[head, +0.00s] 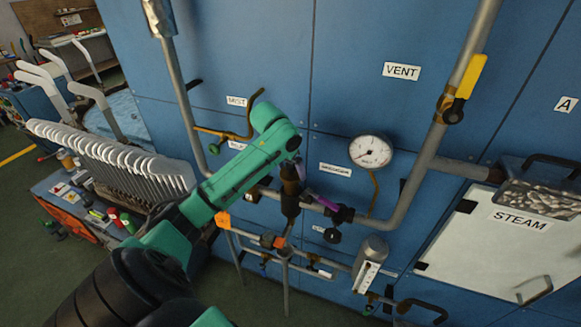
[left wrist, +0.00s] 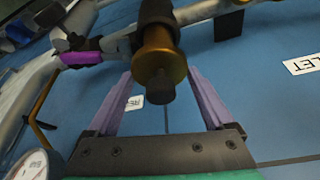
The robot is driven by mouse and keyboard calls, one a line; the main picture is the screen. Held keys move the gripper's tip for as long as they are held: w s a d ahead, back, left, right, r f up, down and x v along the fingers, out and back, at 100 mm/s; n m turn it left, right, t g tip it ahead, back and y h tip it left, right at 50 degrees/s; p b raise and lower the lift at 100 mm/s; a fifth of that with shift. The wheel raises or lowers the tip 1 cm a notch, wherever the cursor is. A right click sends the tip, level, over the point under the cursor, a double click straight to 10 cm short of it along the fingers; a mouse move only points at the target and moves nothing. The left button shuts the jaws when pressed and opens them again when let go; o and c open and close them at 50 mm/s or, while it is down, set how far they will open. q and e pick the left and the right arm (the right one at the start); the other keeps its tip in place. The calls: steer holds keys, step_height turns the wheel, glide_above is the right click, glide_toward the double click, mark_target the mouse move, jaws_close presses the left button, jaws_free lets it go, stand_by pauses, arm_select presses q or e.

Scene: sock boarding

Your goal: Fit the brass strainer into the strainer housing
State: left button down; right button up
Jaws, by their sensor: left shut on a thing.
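The brass strainer (left wrist: 160,62) shows in the left wrist view as a brass flange with a dark round knob facing the camera. My left gripper (left wrist: 158,76) is shut on it, with one purple finger on each side. The dark upright strainer housing (head: 290,204) stands in the pipework below the gripper in the head view. It also shows in the left wrist view (left wrist: 156,14), directly beyond the flange and in line with it. Whether the flange touches the housing, and how deep the strainer sits, I cannot tell. My right gripper is not in view.
A horizontal pipe with a purple handle (head: 327,203) runs right of the housing. A pressure gauge (head: 370,151), a yellow-handled valve (head: 464,88) and a thick slanting pipe (head: 425,150) stand further right. Blue panels (head: 250,50) are close behind. A rack of pale boards (head: 110,155) is left.

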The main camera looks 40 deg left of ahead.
mark_target(288, 176)
arm_select(q)
steer(key=shift+f+b, duration=0.7)
steer(key=shift+f, duration=1.7)
steer(key=shift+s, duration=0.1)
steer(key=shift+r+p, duration=0.55)
steer(key=shift+p, duration=0.15)
steer(key=shift+r+p, duration=0.75)
steer(key=shift+r, duration=2.4)
steer(key=shift+f+b, duration=1.65)
steer(key=shift+f, duration=2.05)
